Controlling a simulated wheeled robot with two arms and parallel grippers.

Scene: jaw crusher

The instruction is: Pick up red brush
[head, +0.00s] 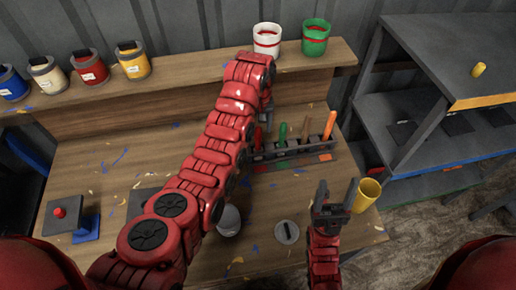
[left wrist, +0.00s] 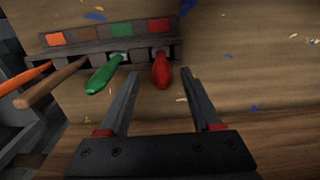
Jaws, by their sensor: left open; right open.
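The red brush (head: 258,137) stands in the left end slot of a dark brush rack (head: 292,152) on the workbench. In the left wrist view the red brush (left wrist: 161,72) has its handle pointing towards my left gripper (left wrist: 160,76). The two fingers are open, one on each side of the handle's line, with gaps on both sides. In the head view my left gripper (head: 268,112) is mostly hidden by its own arm, just behind the rack. My right gripper (head: 337,197) is open and empty, over the front right of the bench.
A green brush (left wrist: 105,73), a brown brush (left wrist: 52,82) and an orange brush (left wrist: 25,77) share the rack. A yellow cup (head: 366,195) stands beside my right gripper. Paint cans line the raised shelf (head: 190,75). Grey shelving (head: 440,100) stands right.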

